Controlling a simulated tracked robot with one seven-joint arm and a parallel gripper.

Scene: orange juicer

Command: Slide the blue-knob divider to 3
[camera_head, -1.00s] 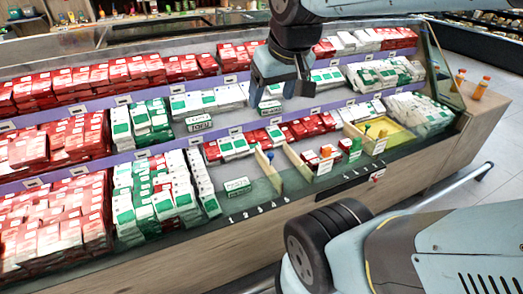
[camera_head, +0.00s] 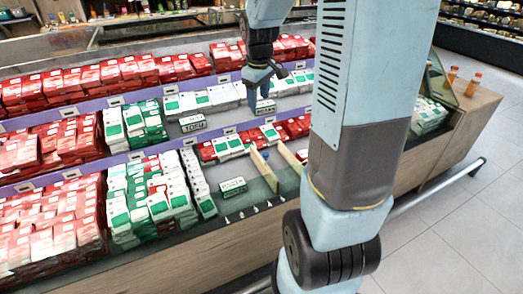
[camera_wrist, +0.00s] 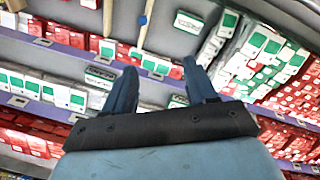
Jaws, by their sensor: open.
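The blue-knob divider (camera_head: 263,170) is a thin pale upright panel in the lower front shelf, with a small blue knob (camera_head: 265,154) on top. Its front end stands near the right end of a row of white number marks (camera_head: 255,210) on the front edge. The marks are too small to read surely. My gripper (camera_head: 265,86) is open and empty, above the middle shelf, behind and above the divider. In the wrist view its two fingers (camera_wrist: 160,66) are spread apart, and the divider (camera_wrist: 147,20) shows beyond them at the top, untouched.
A second pale divider (camera_head: 291,164) stands just right of the blue-knob one. A green-and-white box (camera_head: 233,187) lies left of it, and red and white boxes (camera_head: 228,145) lie behind. My arm hides the shelf's right part. The shelf floor left of the divider is partly clear.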

